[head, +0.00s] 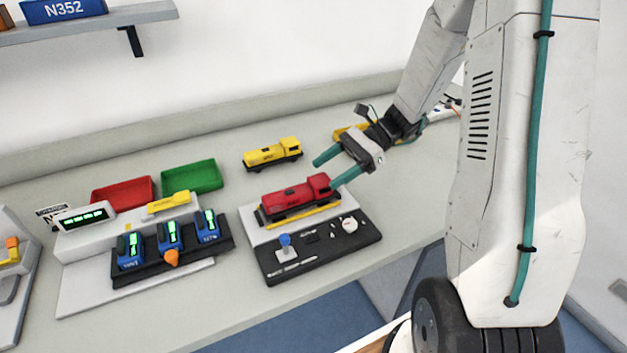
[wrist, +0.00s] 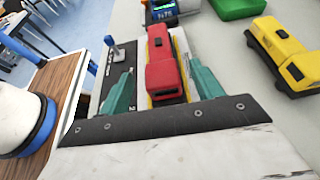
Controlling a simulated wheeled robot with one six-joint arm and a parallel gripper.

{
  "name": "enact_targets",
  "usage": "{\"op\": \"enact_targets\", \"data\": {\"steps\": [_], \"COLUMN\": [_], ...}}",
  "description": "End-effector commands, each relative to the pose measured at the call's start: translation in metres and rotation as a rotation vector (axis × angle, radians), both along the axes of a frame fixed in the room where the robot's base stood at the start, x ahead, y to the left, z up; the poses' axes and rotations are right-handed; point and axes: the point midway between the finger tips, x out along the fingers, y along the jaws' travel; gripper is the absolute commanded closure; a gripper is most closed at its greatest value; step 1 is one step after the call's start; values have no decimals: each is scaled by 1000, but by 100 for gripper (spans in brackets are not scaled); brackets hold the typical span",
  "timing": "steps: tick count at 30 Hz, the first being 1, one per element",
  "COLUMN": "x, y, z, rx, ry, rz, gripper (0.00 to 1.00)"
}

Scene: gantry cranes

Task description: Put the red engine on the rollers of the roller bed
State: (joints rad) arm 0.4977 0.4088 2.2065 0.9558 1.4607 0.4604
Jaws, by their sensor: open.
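The red engine (head: 297,194) sits upright on the roller bed (head: 259,236), a pale plate with a yellow strip along the engine's side. The rollers are hidden under the engine. My gripper (head: 324,175) is open and empty, at the engine's cab end, with its teal fingers apart. In the wrist view, the red engine (wrist: 163,72) lies lengthwise between the two spread fingers, with a gap on each side. I cannot tell exactly how high the fingertips are above the bed.
A black control panel (head: 325,258) with a blue-topped lever fronts the bed. A yellow engine (head: 272,154) stands behind it. Red (head: 122,193) and green (head: 192,176) trays and a station with several blue units (head: 169,236) stand left. The counter right of the bed is clear.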

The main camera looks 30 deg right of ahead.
Motion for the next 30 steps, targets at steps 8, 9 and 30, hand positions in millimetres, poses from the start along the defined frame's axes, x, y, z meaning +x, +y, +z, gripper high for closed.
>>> {"op": "enact_targets", "data": {"steps": [8, 9, 30], "x": [1, 0, -146], "y": [-44, -47, 38], "z": [18, 19, 113], "rx": [-1, -1, -617], "ry": [-2, -1, -581], "rz": [-2, -1, 817], "gripper": [35, 35, 35]}}
